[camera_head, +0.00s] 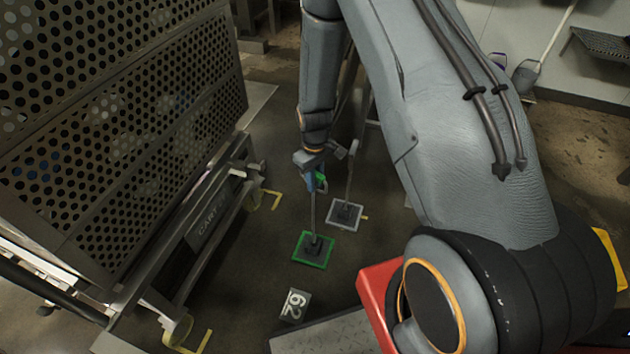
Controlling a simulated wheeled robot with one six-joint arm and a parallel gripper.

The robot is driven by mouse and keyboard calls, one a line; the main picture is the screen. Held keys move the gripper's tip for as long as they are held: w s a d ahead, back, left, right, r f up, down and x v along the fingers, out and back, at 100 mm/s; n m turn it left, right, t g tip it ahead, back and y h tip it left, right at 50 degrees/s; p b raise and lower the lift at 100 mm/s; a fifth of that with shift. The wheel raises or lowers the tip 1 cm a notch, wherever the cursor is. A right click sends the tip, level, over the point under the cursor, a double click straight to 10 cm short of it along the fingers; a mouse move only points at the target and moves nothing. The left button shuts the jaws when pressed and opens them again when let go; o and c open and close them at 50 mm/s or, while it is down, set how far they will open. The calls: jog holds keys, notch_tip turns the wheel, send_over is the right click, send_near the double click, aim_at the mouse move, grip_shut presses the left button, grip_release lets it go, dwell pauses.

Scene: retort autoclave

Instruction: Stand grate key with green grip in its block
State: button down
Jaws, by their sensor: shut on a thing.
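The grate key with the green grip (321,179) hangs upright from my gripper (314,183), which is shut on it near the top. Its thin dark rod (313,211) runs down to a dark block (316,251) inside a green-bordered square on the floor. The rod's lower end meets the block in the picture. I cannot tell whether it is seated in the block or just above it. My gripper hides part of the grip.
A second key (348,177) stands in a block in a grey-bordered square (333,222) to the right. A perforated cart (120,130) fills the left. A red object (378,295) is at lower right.

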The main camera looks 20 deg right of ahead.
jog(key=shift+f+b, duration=0.6)
jog(key=shift+f, duration=1.05)
jog(key=shift+f+b, duration=0.85)
jog(key=shift+f, duration=1.05)
jog(key=c, duration=1.6)
grip_release()
jog(key=shift+o, duration=0.2)
notch_tip(320, 180, up, 8)
